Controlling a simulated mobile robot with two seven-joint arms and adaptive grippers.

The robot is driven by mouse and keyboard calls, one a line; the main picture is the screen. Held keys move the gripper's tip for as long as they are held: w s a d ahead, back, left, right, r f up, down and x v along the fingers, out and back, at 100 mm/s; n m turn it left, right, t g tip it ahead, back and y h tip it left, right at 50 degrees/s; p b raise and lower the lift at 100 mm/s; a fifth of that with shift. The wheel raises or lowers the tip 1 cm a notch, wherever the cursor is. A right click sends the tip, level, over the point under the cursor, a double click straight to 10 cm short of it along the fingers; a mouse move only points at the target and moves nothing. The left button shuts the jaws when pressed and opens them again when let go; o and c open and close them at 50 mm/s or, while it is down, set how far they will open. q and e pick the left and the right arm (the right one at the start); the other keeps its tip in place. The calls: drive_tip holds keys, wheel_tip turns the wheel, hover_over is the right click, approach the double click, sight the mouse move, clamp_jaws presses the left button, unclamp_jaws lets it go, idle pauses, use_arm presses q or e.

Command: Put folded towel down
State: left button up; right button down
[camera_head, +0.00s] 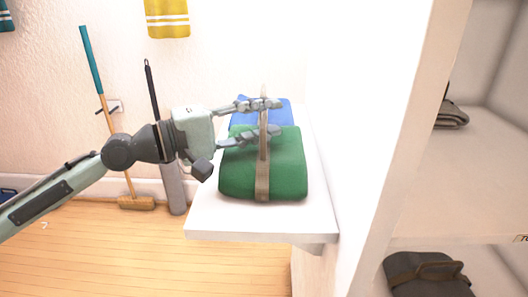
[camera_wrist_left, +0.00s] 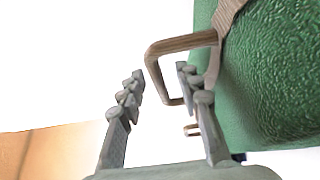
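A green folded towel (camera_head: 285,165) with a tan strap rests on a white shelf (camera_head: 225,222). Its brown handle (camera_head: 263,135) stands up from the top. My left gripper (camera_head: 278,117) is at this handle, its fingers pointing right. In the left wrist view the left gripper (camera_wrist_left: 161,72) has its fingers spread, with part of the handle (camera_wrist_left: 151,65) in the gap between them. The green towel (camera_wrist_left: 275,75) is on the right there. No firm grip on the handle shows. My right gripper is not in view.
A blue folded towel (camera_head: 275,107) lies behind the green one on the shelf. A white wall panel (camera_head: 365,130) closes off the right side. A broom (camera_head: 137,203) leans on the left wall.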

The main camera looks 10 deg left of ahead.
use_arm(q)
clamp_jaws()
drive_tip(key=shift+r, duration=0.1)
idle(0.5)
